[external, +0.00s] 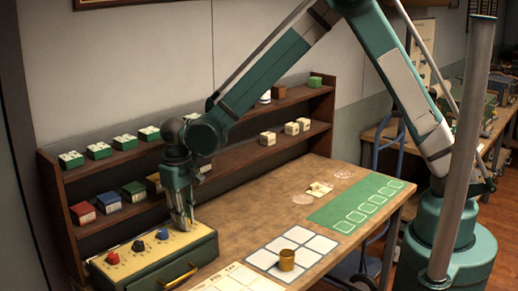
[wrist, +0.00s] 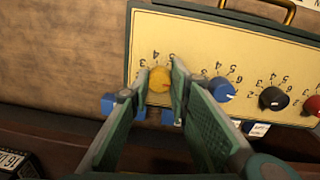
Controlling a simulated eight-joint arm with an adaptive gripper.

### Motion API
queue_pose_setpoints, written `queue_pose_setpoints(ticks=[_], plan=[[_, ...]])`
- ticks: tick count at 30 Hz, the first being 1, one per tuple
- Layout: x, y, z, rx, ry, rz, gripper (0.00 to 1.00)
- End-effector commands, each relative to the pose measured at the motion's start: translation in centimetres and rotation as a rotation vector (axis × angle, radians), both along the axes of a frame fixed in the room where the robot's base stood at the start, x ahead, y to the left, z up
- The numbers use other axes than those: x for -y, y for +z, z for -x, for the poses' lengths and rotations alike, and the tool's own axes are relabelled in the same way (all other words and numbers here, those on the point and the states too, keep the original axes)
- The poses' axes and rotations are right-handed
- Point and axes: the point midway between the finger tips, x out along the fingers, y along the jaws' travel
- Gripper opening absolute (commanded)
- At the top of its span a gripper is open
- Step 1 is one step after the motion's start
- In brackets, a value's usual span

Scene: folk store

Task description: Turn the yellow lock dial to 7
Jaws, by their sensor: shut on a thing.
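The yellow lock dial (wrist: 159,80) sits at the left end of a cream panel (wrist: 215,45) in the wrist view. Printed numbers ring it and appear upside down; which number it points at is too small to tell. My gripper (wrist: 160,76) is shut on the dial, one finger on each side. In the external view my gripper (external: 183,224) points down at the right end of the lock box (external: 160,263) and hides the yellow dial there.
A blue dial (external: 163,234), a black dial (external: 138,245) and a red dial (external: 113,258) share the panel. The box has a brass handle (external: 180,277). A shelf (external: 230,153) with small boxes stands behind. A brass cup (external: 287,260) stands on a white grid to the right.

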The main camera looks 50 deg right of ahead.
Motion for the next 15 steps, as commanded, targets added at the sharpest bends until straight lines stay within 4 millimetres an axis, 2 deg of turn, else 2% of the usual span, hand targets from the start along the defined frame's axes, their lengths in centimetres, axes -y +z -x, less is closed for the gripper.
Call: queue_pose_setpoints(ticks=[4, 5, 8, 15], plan=[[-0.08, 0.06, -0.04, 0.001, 0.000, -0.001, 0.07], [-0.08, 0.06, -0.04, 0.001, 0.000, -0.001, 0.24], [-0.06, 0.06, -0.03, 0.001, 0.000, -0.001, 0.35], [-0.02, 0.04, -0.02, 0.001, -0.001, 0.000, 0.35]])
